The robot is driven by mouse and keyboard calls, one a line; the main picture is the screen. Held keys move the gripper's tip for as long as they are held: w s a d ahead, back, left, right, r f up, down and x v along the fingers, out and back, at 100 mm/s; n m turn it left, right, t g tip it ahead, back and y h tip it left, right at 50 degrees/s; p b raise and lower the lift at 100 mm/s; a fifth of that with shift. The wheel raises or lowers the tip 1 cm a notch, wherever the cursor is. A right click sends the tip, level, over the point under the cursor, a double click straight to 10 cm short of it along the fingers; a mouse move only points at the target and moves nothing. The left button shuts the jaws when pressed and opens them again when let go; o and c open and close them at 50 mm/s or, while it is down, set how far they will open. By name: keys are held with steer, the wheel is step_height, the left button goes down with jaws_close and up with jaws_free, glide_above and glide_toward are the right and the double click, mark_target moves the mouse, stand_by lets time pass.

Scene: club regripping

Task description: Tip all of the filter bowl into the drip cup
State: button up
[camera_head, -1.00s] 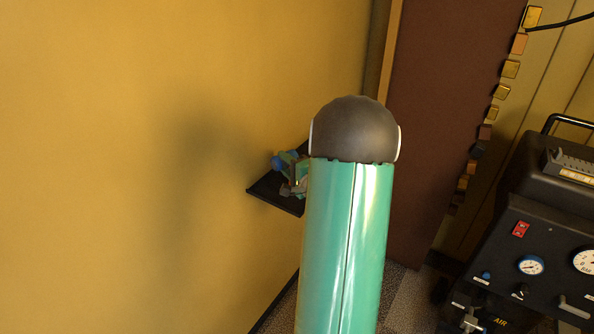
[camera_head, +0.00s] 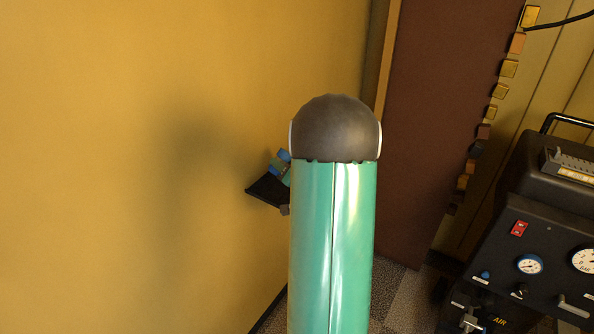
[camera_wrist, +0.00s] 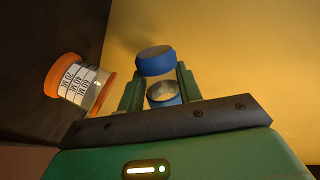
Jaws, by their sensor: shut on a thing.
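The filter bowl (camera_wrist: 155,64) shows in the wrist view between the two green fingers of my gripper (camera_wrist: 160,80). It has a blue end toward the top of the picture and a second blue part around a pale grey round face lower down; the middle looks clear. My gripper is shut on it. The drip cup (camera_wrist: 80,82) is left of the fingers, apart from the bowl. It is clear with orange ends and black ML marks, against a dark surface. Whether the bowl holds liquid cannot be told. In the head view my arm hides most of the gripper and the cup.
A black machine (camera_head: 530,240) with gauges stands at the right. A brown panel (camera_head: 445,110) is behind.

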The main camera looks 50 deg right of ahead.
steer(key=shift+w+a+f+n, duration=0.15)
steer(key=shift+a+f+n, duration=0.1)
steer(key=shift+f+n, duration=0.5)
steer(key=shift+w+a+f+n, duration=0.1)
steer(key=shift+a+f+n, duration=0.35)
steer(key=shift+f+n, duration=0.3)
steer(key=shift+w+a+f+n, duration=0.2)
steer(key=shift+a+n, duration=0.25)
steer(key=shift+n, duration=0.25)
steer(key=shift+w+a+f+n, duration=0.1)
steer(key=shift+a+f+n, duration=0.2)
steer(key=shift+f+n, duration=0.25)
steer(key=shift+w+a+f+n, duration=0.1)
steer(key=shift+a+f+n, duration=0.15)
steer(key=shift+f+n, duration=0.25)
steer(key=shift+a+r+n, duration=0.45)
steer(key=shift+r+n, duration=0.15)
steer(key=shift+n, duration=0.35)
step_height(320, 180, up, 6)
